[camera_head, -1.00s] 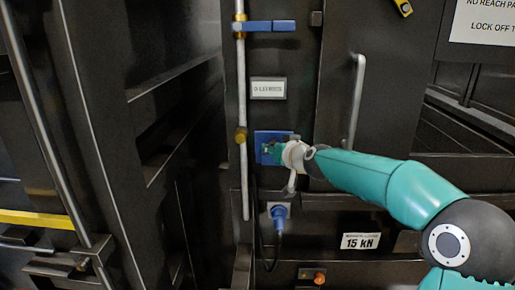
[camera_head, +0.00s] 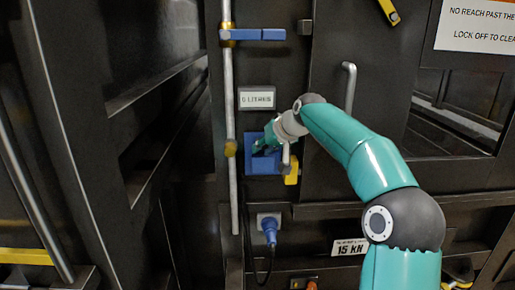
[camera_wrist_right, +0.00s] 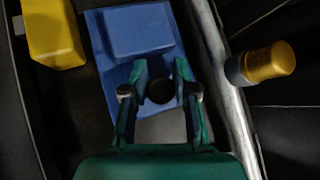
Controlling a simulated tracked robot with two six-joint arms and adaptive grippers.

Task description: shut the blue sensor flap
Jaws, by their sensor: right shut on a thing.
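The blue sensor flap (camera_head: 263,167) is a square blue panel on the dark machine front, beside a vertical pipe. In the right wrist view the blue flap (camera_wrist_right: 112,60) fills the upper middle, with a raised block on it. My right gripper (camera_head: 262,149) reaches it from the upper right. In the wrist view my right gripper's fingers (camera_wrist_right: 160,80) are closed around a dark round knob (camera_wrist_right: 160,90) in front of the flap; the contact is partly hidden. I cannot tell how far the flap stands open. My left gripper is not in view.
A grey pipe (camera_head: 231,100) with brass collars runs left of the flap. A yellow block (camera_head: 292,171) sits close on its right. A blue lever (camera_head: 259,34) is above, a blue plug with cable (camera_head: 269,228) below, and a door handle (camera_head: 349,88) to the right.

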